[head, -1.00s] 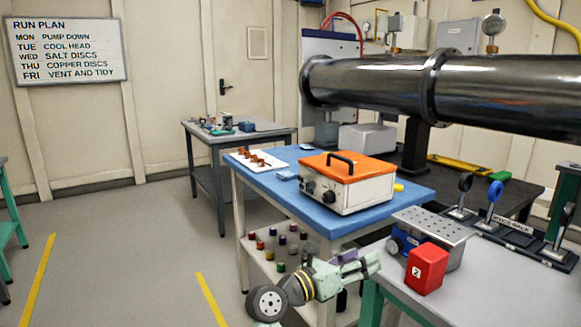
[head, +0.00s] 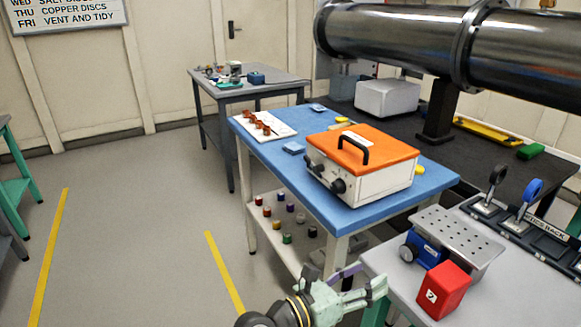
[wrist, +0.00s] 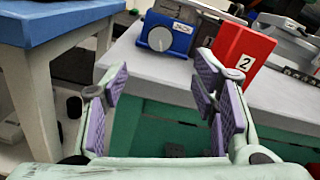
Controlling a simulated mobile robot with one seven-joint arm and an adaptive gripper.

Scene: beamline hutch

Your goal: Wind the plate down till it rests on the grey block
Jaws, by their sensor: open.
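A perforated metal plate (head: 458,237) sits on top of a blue jack (head: 428,250) on the pale bench at the right. The jack has a dark-rimmed knob (head: 408,253) on its left. In the wrist view the blue jack (wrist: 180,37) shows its round grey knob (wrist: 160,38) facing me. My gripper (head: 366,282) is open and empty, low beside the bench's left edge. In the wrist view its purple-padded fingers (wrist: 160,88) stand apart, short of the knob.
A red block marked 2 (head: 444,290) stands in front of the jack, close to its right in the wrist view (wrist: 240,55). An optics rack (head: 525,225) lies behind right. A blue table (head: 360,212) with an orange-topped box (head: 362,165) stands left of the bench.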

